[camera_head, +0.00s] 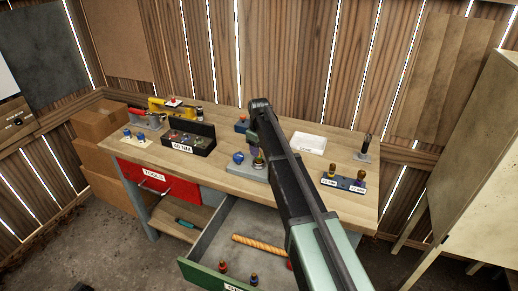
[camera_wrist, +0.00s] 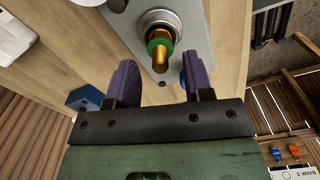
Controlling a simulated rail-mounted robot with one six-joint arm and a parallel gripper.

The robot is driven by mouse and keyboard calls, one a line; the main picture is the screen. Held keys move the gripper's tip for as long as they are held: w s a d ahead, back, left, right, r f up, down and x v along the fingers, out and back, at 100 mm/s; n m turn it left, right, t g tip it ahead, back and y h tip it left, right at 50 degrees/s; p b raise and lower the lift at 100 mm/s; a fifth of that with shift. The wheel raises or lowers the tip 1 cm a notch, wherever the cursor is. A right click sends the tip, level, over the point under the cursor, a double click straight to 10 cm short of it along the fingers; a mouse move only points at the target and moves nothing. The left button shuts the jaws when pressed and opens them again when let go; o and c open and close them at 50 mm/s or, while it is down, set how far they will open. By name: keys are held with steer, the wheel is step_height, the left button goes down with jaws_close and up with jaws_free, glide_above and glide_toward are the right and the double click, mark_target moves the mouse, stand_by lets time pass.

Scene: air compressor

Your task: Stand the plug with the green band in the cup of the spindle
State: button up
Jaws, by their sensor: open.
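The plug with the green band (camera_wrist: 159,46) is brass-coloured and shows at the top middle of the wrist view. Its far end is at the round metal cup of the spindle (camera_wrist: 176,17), in line with it and apparently seated; the depth inside is hidden. The cup sits on a grey plate (camera_wrist: 197,42). My gripper (camera_wrist: 161,76) is open, its two purple fingers on either side of the plug's near end, with gaps and no visible contact. In the head view, my gripper (camera_head: 254,142) is just above the spindle base (camera_head: 250,172), and partly hides the plug (camera_head: 258,161).
A blue knob (camera_head: 238,157) stands beside the spindle. A rack (camera_head: 343,181) with two plugs is to the right. A black box (camera_head: 188,144) is left and a white tray (camera_head: 309,144) behind. The green-fronted drawer (camera_head: 205,275) is open below, holding several things.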

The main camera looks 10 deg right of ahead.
step_height(320, 180, up, 9)
steer(key=p, duration=0.7)
